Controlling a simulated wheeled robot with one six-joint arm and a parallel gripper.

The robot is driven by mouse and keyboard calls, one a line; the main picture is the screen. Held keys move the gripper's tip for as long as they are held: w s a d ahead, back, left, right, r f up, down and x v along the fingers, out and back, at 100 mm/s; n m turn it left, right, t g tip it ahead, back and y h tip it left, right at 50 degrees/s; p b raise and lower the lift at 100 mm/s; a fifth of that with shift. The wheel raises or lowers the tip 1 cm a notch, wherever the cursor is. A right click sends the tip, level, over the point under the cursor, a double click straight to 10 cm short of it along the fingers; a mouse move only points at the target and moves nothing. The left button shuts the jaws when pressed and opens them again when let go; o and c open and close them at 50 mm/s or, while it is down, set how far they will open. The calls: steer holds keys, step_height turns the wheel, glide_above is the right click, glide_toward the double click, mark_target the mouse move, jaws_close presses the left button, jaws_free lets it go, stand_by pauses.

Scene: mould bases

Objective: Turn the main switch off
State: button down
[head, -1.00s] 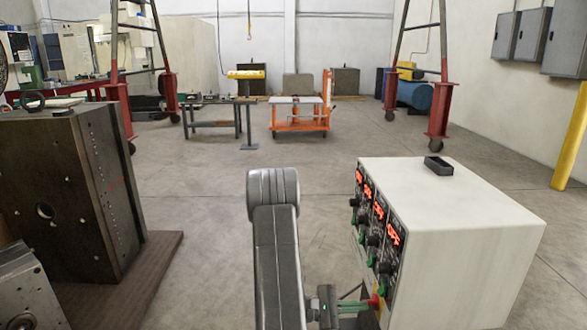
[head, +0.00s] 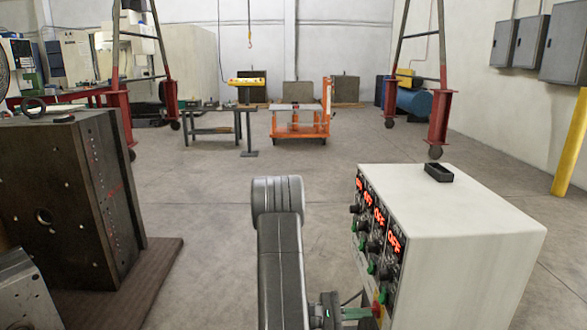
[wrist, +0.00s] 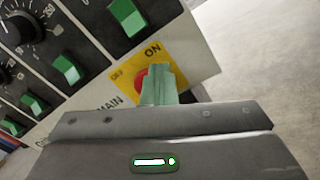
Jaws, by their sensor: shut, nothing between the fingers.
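The main switch is a red knob (wrist: 141,83) on a yellow plate (wrist: 185,70) marked OFF and ON, in the wrist view. The word MAIN shows beside the plate. My gripper (wrist: 158,72) has its pale green fingers shut with nothing between them. The fingers are in front of the knob and cover most of it, so I cannot tell its angle or whether they touch it. In the head view the yellow plate (head: 384,294) is low on the white control box (head: 470,240), with my gripper (head: 372,312) beside it.
The box's panel has several black dials, green rocker switches (wrist: 126,17) and lit red displays (head: 394,243) that seem to read OFF. A small black tray (head: 438,173) lies on top. A large dark mould base (head: 55,200) stands at left. Open floor lies beyond.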

steer(key=shift+w, duration=0.2)
steer(key=shift+w+r, duration=0.35)
steer(key=shift+w, duration=0.1)
steer(key=shift+w+r+b, duration=0.3)
steer(key=shift+w+b, duration=0.1)
steer(key=shift+w, duration=0.25)
steer(key=shift+w+r, duration=0.1)
steer(key=shift+w, duration=0.1)
steer(key=shift+r, duration=0.15)
stand_by(0.4)
steer(key=a, duration=0.6)
steer(key=shift+s+r, duration=0.15)
steer(key=shift+r, duration=0.05)
stand_by(0.4)
